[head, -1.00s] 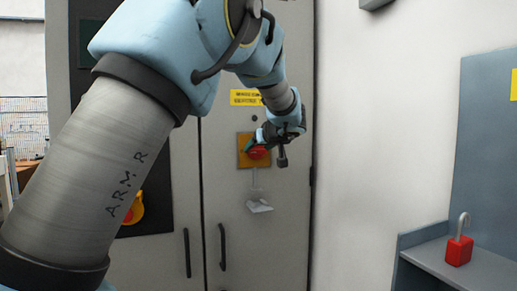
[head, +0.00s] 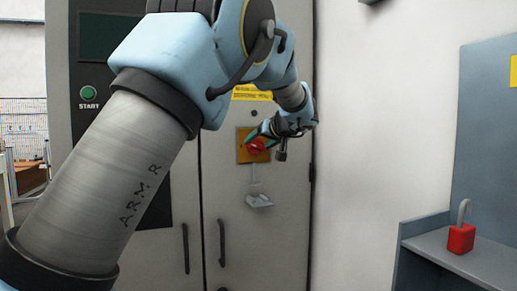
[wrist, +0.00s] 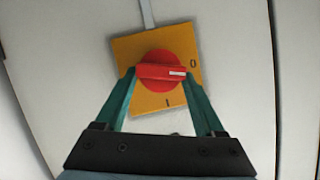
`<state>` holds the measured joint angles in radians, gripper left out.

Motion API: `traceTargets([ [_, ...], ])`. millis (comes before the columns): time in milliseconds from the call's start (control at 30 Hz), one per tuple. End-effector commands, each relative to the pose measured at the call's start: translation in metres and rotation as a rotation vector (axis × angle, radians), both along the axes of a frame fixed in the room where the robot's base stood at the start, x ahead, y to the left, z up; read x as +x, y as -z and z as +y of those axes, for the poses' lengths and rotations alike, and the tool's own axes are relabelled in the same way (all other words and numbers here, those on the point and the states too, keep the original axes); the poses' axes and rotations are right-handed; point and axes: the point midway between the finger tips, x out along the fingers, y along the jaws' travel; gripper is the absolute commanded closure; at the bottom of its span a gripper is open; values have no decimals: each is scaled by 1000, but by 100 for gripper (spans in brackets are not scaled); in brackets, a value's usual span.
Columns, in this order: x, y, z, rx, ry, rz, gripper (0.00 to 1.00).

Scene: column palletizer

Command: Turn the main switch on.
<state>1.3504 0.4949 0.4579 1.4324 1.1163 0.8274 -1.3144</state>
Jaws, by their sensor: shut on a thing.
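The main switch is a red rotary knob (wrist: 160,66) on a yellow plate (wrist: 128,52), which is mounted on the grey cabinet door. It also shows in the head view (head: 257,146). In the wrist view the plate is marked 0 at upper right and I at the bottom. The knob's grip bar lies across the picture, and its white mark points right, between the two labels and nearer the 0. My gripper (wrist: 160,75) has green fingers on both ends of the bar and is shut on it. In the head view my gripper (head: 262,136) partly covers the plate.
A green START button (head: 88,93) is on the black panel at left. A red padlock (head: 461,238) stands on the grey shelf (head: 485,263) at right.

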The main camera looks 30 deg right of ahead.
Motion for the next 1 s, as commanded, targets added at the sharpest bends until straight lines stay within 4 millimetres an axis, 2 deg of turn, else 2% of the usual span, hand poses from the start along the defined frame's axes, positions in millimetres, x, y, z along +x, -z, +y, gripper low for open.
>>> traceTargets([
  [33,0,5,-2,45,1,-7,85],
  [1000,-1,13,-10,950,1,-118,85],
])
